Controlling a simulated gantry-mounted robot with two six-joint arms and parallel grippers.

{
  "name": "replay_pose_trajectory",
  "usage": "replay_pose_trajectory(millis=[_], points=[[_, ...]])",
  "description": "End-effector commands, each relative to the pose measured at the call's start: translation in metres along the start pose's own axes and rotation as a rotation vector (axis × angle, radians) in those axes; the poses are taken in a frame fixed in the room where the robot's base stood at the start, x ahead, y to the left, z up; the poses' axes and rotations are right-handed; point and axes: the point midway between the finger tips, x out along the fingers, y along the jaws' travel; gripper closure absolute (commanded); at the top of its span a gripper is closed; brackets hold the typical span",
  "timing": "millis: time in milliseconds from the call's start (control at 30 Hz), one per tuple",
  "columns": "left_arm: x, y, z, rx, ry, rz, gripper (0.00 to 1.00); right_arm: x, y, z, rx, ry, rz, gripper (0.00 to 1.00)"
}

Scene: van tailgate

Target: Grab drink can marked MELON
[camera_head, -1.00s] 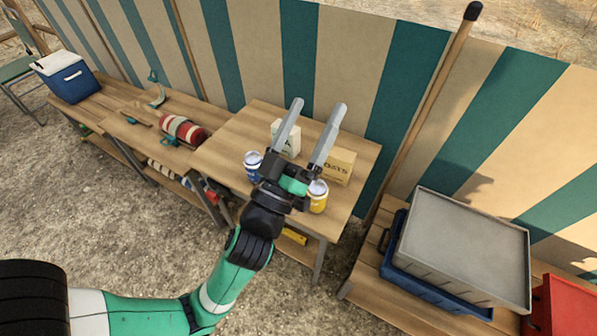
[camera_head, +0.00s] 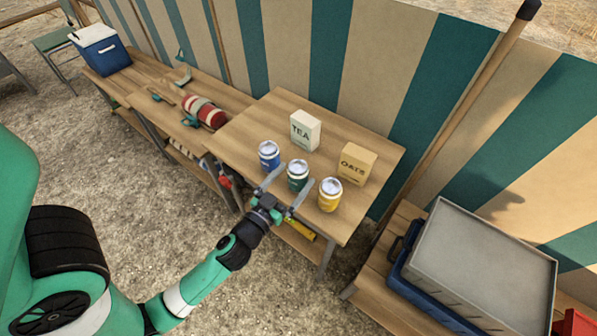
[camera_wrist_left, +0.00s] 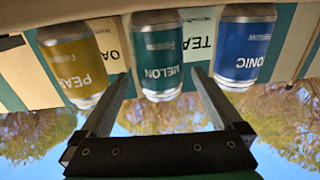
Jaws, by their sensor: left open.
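The green can marked MELON (camera_head: 298,176) stands upright on the wooden table, between a blue can (camera_head: 269,155) and a yellow can (camera_head: 330,194). My left gripper (camera_head: 297,181) is open at the table's front edge, its fingers pointing at the green can. In the left wrist view, which is upside down, the MELON can (camera_wrist_left: 158,60) shows between the two fingertips, with the can marked PEA and more letters (camera_wrist_left: 75,65) and the can marked ONIC (camera_wrist_left: 243,48) outside them. I cannot tell whether the fingers reach past the can's front. My right gripper is not in view.
A TEA box (camera_head: 305,130) and an OATS box (camera_head: 356,163) stand behind the cans. A rolled red and white bundle (camera_head: 205,112) and a blue cooler (camera_head: 100,48) are on the left tables. A grey tray (camera_head: 485,262) is at right.

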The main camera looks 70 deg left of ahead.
Motion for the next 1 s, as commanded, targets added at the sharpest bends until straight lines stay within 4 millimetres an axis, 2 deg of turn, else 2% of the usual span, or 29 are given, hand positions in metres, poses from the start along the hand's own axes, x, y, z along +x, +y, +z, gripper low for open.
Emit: replay_pose_trajectory(millis=[167, 367, 500, 733, 1000], points=[[0.005, 0.000, -0.001, -0.001, 0.000, -0.001, 0.00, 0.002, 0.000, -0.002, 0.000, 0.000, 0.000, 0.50], [0.036, -0.001, -0.015, -0.002, 0.002, -0.002, 0.00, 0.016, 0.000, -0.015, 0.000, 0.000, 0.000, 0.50], [0.053, 0.000, -0.009, -0.001, 0.001, 0.000, 0.00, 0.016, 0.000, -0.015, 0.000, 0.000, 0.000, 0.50], [0.055, 0.000, -0.008, -0.001, 0.000, 0.000, 0.00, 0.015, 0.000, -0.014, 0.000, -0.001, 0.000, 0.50], [0.055, 0.000, -0.008, -0.001, 0.000, 0.000, 0.49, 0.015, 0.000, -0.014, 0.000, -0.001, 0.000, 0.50]])
